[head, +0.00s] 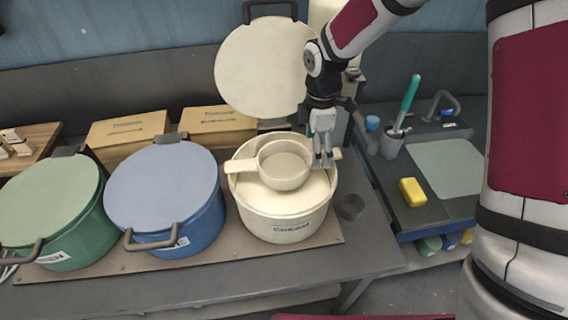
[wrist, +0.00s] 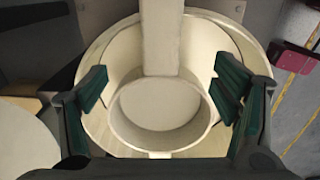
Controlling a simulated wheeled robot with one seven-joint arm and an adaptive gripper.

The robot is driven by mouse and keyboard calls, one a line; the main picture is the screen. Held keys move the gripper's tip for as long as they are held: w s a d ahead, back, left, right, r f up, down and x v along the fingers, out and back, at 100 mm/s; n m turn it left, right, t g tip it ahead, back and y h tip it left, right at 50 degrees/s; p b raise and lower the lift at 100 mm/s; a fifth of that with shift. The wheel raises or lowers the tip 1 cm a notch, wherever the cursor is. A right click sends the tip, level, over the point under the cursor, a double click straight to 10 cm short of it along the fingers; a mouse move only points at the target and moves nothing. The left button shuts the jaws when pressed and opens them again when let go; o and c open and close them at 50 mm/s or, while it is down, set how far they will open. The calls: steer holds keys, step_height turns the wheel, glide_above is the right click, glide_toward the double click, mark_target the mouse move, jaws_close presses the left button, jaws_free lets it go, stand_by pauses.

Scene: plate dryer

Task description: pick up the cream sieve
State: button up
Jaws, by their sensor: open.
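The cream sieve (head: 284,166) is a round bowl with a straight handle, at the mouth of the cream pot (head: 283,222). Its handle reaches out to the left over the pot's rim. In the wrist view, the sieve (wrist: 160,112) fills the middle, with its handle pointing to the top. My gripper (head: 322,161) is at the right side of the sieve, over the pot. In the wrist view, my gripper (wrist: 160,97) is open, with its fingers spread on both sides of the sieve bowl. I cannot tell whether either finger touches it. The sieve's underside is hidden.
The cream lid (head: 265,68) stands raised behind the pot. A blue pot (head: 182,215) and a green pot (head: 82,232), both lidded, stand to the left. A small dark cup (head: 350,206), a utensil holder (head: 391,143) and a yellow sponge (head: 413,192) are to the right.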

steer(key=shift+d+f+p, duration=0.1)
steer(key=shift+f+p, duration=0.2)
steer(key=shift+f, duration=1.25)
jaws_close()
